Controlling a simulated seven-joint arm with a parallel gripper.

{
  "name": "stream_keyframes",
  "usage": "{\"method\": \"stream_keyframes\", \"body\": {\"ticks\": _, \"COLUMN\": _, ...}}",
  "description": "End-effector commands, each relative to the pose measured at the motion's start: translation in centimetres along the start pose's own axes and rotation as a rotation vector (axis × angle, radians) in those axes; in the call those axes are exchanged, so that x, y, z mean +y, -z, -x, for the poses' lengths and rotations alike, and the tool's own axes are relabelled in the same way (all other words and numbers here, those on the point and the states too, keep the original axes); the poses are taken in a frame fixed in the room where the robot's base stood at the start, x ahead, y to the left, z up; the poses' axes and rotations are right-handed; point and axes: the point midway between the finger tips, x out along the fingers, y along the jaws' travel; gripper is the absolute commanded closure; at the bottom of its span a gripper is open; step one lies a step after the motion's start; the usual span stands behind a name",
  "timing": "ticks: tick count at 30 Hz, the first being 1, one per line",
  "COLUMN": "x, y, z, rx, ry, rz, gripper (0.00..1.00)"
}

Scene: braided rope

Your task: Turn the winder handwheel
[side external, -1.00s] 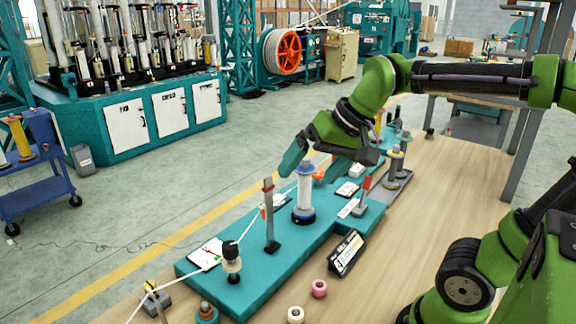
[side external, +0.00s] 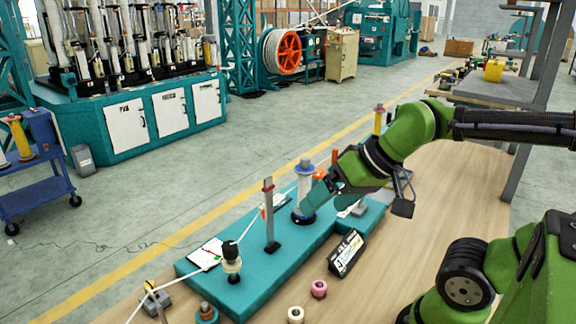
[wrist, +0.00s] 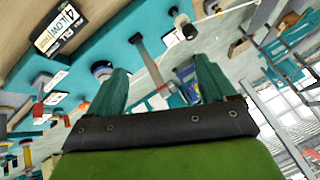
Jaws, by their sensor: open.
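My gripper (side external: 316,194) is low over the teal base plate (side external: 240,292), pointing down and left beside an upright white spool with a blue foot (side external: 304,176). In the side view its teal fingers overlap the spool, and I cannot tell whether they touch it. In the wrist view my gripper (wrist: 160,68) has its two fingers well apart with nothing held between them. The blue-footed spool (wrist: 102,66) shows there just beyond the left finger, partly hidden. I cannot pick out a clear handwheel; part of the plate is hidden behind my gripper.
A grey post (side external: 270,215) stands left of the spool. A white rope (side external: 246,230) runs past it to a black-topped guide (side external: 231,262). A black sign (side external: 346,253) and a pink roll (side external: 319,288) sit on the wooden bench (side external: 440,215) in front, which is mostly clear at right.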

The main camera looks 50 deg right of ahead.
Motion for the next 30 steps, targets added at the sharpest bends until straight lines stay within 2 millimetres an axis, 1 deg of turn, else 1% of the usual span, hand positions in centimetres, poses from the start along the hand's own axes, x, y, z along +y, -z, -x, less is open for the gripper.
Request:
{"method": "stream_keyframes", "body": {"ticks": 2, "x": 0.3, "y": 1.6, "z": -0.1, "rx": -0.002, "ry": -0.029, "rz": 0.013, "gripper": 0.16}}
{"method": "stream_keyframes", "body": {"ticks": 5, "x": 1.1, "y": 5.2, "z": -0.3, "rx": -0.013, "ry": -0.087, "rz": 0.056, "gripper": 0.16}}
{"method": "stream_keyframes", "body": {"ticks": 6, "x": 1.7, "y": 7.1, "z": -0.5, "rx": -0.021, "ry": -0.114, "rz": 0.076, "gripper": 0.16}}
{"method": "stream_keyframes", "body": {"ticks": 8, "x": 2.9, "y": 10.0, "z": -1.0, "rx": -0.038, "ry": -0.15, "rz": 0.112, "gripper": 0.16}}
{"method": "stream_keyframes", "body": {"ticks": 9, "x": 4.0, "y": 12.0, "z": -1.3, "rx": -0.052, "ry": -0.173, "rz": 0.134, "gripper": 0.16}}
{"method": "stream_keyframes", "body": {"ticks": 11, "x": 5.8, "y": 14.7, "z": -1.9, "rx": -0.074, "ry": -0.198, "rz": 0.167, "gripper": 0.16}}
{"method": "stream_keyframes", "body": {"ticks": 12, "x": 7.3, "y": 16.4, "z": -2.4, "rx": -0.088, "ry": -0.213, "rz": 0.186, "gripper": 0.16}}
{"method": "stream_keyframes", "body": {"ticks": 14, "x": 9.8, "y": 18.9, "z": -3.0, "rx": -0.111, "ry": -0.229, "rz": 0.212, "gripper": 0.16}}
{"method": "stream_keyframes", "body": {"ticks": 15, "x": 11.7, "y": 20.4, "z": -3.5, "rx": -0.126, "ry": -0.236, "rz": 0.228, "gripper": 0.16}}
{"method": "stream_keyframes", "body": {"ticks": 17, "x": 14.8, "y": 22.4, "z": -4.1, "rx": -0.147, "ry": -0.243, "rz": 0.25, "gripper": 0.16}}
{"method": "stream_keyframes", "body": {"ticks": 18, "x": 17.0, "y": 23.5, "z": -4.5, "rx": -0.158, "ry": -0.244, "rz": 0.263, "gripper": 0.16}}
{"method": "stream_keyframes", "body": {"ticks": 20, "x": 20.2, "y": 24.8, "z": -4.9, "rx": -0.171, "ry": -0.244, "rz": 0.278, "gripper": 0.16}}
{"method": "stream_keyframes", "body": {"ticks": 21, "x": 22.2, "y": 25.4, "z": -5.1, "rx": -0.178, "ry": -0.242, "rz": 0.287, "gripper": 0.16}}
{"method": "stream_keyframes", "body": {"ticks": 24, "x": 26.3, "y": 26.4, "z": -5.4, "rx": -0.187, "ry": -0.237, "rz": 0.303, "gripper": 0.16}}
{"method": "stream_keyframes", "body": {"ticks": 27, "x": 28.8, "y": 26.7, "z": -5.5, "rx": -0.191, "ry": -0.234, "rz": 0.314, "gripper": 0.16}}
{"method": "stream_keyframes", "body": {"ticks": 30, "x": 29.9, "y": 26.8, "z": -5.7, "rx": -0.192, "ry": -0.231, "rz": 0.32, "gripper": 0.16}}
